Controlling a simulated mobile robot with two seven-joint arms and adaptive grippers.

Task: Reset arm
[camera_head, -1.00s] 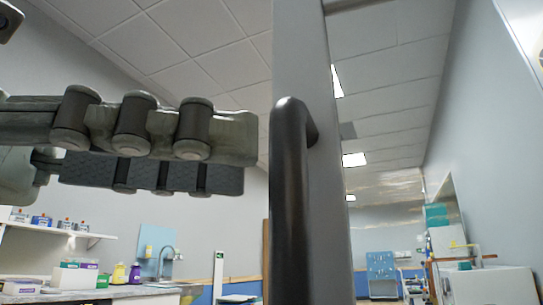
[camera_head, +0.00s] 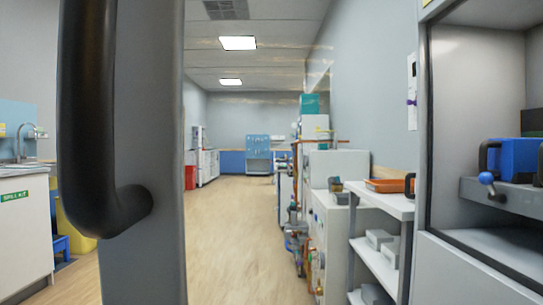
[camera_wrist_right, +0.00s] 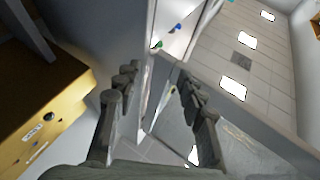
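A long black handle (camera_head: 92,130) is fixed to the grey edge of a door or panel (camera_head: 150,200), close in front at the left of the head view. No gripper touches the handle there. My left gripper is in neither current view. My right gripper (camera_wrist_right: 155,82) shows only in the right wrist view. Its two dark fingers are spread apart, with nothing held between them. A grey panel and a pale edge show beyond the fingers; how near they are I cannot tell.
At the right, an open cabinet holds a blue device (camera_head: 515,158) on a grey shelf. A white shelf cart (camera_head: 385,205) with an orange tray (camera_head: 388,185) stands beside it. The wooden floor (camera_head: 240,230) down the middle is clear. A yellow cabinet (camera_wrist_right: 45,110) shows in the wrist view.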

